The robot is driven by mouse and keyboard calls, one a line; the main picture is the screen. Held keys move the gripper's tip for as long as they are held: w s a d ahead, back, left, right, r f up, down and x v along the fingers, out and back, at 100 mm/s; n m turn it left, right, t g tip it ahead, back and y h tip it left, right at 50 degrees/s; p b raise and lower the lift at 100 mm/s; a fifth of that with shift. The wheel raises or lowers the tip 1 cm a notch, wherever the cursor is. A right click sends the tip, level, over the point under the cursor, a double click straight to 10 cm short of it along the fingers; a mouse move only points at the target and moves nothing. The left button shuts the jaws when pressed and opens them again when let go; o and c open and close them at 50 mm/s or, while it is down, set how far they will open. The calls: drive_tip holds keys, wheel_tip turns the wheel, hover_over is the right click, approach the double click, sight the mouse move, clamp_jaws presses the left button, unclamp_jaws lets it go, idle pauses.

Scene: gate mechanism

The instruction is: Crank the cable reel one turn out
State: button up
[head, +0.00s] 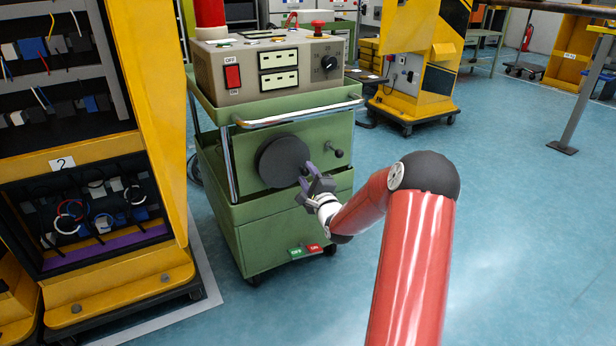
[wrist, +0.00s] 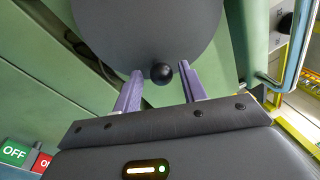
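The cable reel (head: 283,162) is a dark grey disc on the front of a green cart (head: 275,240). It fills the top of the wrist view (wrist: 150,30). A black ball knob (wrist: 162,74) sits near the disc's rim, on the side toward my gripper. My gripper (head: 312,178) is at the lower right part of the disc in the head view. In the wrist view its purple fingers (wrist: 160,80) are apart, one on each side of the knob, with visible gaps. In the head view my gripper partly hides the knob.
A small dark knob (head: 337,153) sticks out of the cart right of the reel. A chrome rail (head: 300,112) runs above it. A yellow cabinet (head: 160,130) stands close left.

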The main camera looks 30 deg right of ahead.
drive_tip(key=s, duration=0.2)
drive_tip(key=s+f, duration=0.1)
drive_tip(key=s, duration=0.4)
drive_tip(key=shift+s+a+f, duration=0.15)
drive_tip(key=shift+s+a, duration=0.1)
drive_tip(key=shift+s, duration=0.1)
idle(0.4)
